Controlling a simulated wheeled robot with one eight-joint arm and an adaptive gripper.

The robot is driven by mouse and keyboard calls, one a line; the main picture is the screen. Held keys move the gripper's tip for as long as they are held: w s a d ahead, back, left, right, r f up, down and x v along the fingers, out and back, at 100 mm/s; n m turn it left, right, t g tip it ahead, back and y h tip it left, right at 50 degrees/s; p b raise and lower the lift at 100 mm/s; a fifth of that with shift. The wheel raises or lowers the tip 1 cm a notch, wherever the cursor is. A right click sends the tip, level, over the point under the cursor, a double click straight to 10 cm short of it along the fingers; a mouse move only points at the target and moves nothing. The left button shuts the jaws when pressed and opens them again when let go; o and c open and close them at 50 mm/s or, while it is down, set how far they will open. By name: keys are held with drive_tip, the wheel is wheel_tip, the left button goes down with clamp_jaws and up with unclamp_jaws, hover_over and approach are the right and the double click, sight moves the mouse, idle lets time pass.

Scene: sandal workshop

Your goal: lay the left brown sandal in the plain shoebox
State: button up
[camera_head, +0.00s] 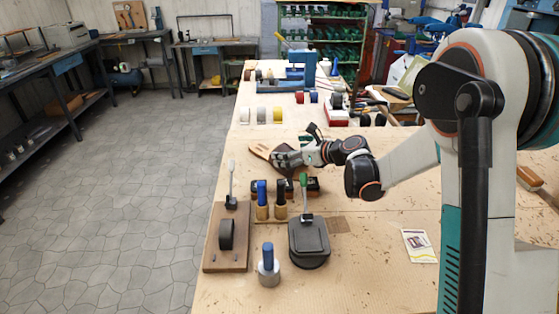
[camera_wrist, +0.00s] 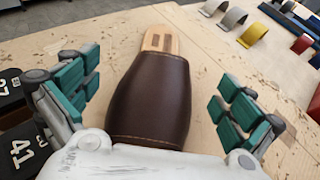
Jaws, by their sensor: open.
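A brown sandal (camera_wrist: 150,98) with a dark leather upper and a pale wooden sole lies on the workbench. In the head view its sole end (camera_head: 260,151) shows to the left of my gripper (camera_head: 300,156), which partly covers the rest. In the wrist view my gripper (camera_wrist: 158,92) is open, with a teal-padded finger on each side of the sandal and a gap on both sides. I cannot tell whether this is the left sandal. I cannot make out a plain shoebox in either view.
Black pieces numbered 37 and 41 (camera_wrist: 20,145) lie close by the left finger. Blue-handled tools (camera_head: 262,195), a green-handled press (camera_head: 309,240) and a lever tool (camera_head: 227,235) stand nearer. Bare bench (camera_head: 370,255) lies at right.

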drive_tip(key=b+x, duration=0.1)
drive_tip(key=x, duration=0.1)
drive_tip(key=b+x, duration=0.1)
drive_tip(key=x, duration=0.1)
drive_tip(key=shift+f, duration=0.45)
drive_tip(key=shift+w+a, duration=0.25)
drive_tip(key=shift+w, duration=0.1)
drive_tip(key=c, duration=1.6)
drive_tip(key=shift+r, duration=0.15)
wheel_tip(320, 180, up, 19)
drive_tip(key=p, duration=0.6)
drive_tip(key=s+d+f+m+t+h, duration=0.1)
drive_tip(key=s+d+f+m+h, duration=0.1)
drive_tip(key=s+d, duration=0.3)
drive_tip(key=s+d+f+m+t+h, duration=0.1)
drive_tip(key=s+d+f, duration=0.3)
drive_tip(key=s+d, duration=0.2)
drive_tip(key=s+d+f+m+t+h, duration=0.1)
drive_tip(key=s+d+f+m+h, duration=0.1)
drive_tip(key=s+d, duration=0.3)
drive_tip(key=shift+s+d+f+m+h, duration=0.15)
drive_tip(key=shift+s+f, duration=0.15)
drive_tip(key=shift+s, duration=0.3)
drive_tip(key=shift+s+d+f+m+h, duration=0.15)
drive_tip(key=shift+s+f, duration=0.2)
drive_tip(key=shift+s, duration=0.2)
